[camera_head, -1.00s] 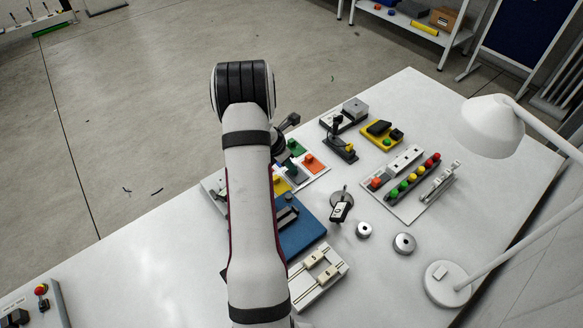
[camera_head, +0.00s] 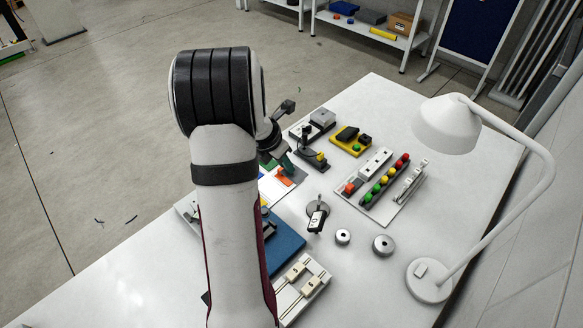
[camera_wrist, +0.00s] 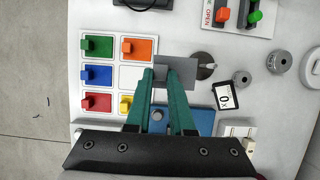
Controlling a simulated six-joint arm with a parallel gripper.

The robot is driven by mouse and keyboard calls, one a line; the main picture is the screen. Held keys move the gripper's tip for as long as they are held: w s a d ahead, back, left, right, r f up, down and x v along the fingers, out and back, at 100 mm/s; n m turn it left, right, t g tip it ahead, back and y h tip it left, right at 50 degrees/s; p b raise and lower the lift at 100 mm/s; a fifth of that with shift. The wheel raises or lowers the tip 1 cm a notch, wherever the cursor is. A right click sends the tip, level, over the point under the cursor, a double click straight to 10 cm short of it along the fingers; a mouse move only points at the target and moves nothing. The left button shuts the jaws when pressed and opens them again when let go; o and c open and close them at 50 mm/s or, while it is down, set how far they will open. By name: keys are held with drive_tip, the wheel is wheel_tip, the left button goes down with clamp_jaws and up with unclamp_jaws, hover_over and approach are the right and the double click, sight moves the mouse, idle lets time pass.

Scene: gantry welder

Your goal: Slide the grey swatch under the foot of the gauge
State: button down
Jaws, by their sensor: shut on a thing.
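In the wrist view my gripper (camera_wrist: 162,74) is shut on the grey swatch (camera_wrist: 186,66), a flat plate. The swatch is beside the colour board (camera_wrist: 121,76), whose middle right cell is empty. Its right edge appears close to the round foot of the gauge (camera_wrist: 206,66); I cannot tell whether they touch or at what height the swatch is. The gauge's display (camera_wrist: 224,98) reads 0. In the head view the gauge (camera_head: 317,214) stands right of my arm, which hides most of the gripper; the swatch cannot be made out there.
Two round metal pieces (camera_head: 343,237) (camera_head: 383,245) lie right of the gauge. A blue fixture (camera_head: 285,244) and a white slider block (camera_head: 304,284) are in front. A panel with coloured knobs (camera_head: 385,183) lies behind right, a lamp (camera_head: 430,281) at far right.

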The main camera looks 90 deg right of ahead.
drive_tip(key=w+d+f, duration=0.1)
drive_tip(key=w+d, duration=0.2)
drive_tip(key=w, duration=1.1)
hover_over(188, 208)
drive_tip(key=w+d, duration=0.4)
wheel_tip(188, 208, down, 3)
drive_tip(key=shift+w+d+f, duration=0.1)
drive_tip(key=shift+f, duration=1)
drive_tip(key=shift+d+f, duration=0.1)
drive_tip(key=shift+f, duration=0.95)
drive_tip(key=shift+a, duration=0.1)
drive_tip(key=shift+s+a, duration=1)
drive_tip(key=shift+s+a, duration=0.1)
drive_tip(key=shift+s+a+f, duration=0.1)
drive_tip(key=shift+s+a, duration=0.85)
drive_tip(key=shift+s, duration=0.05)
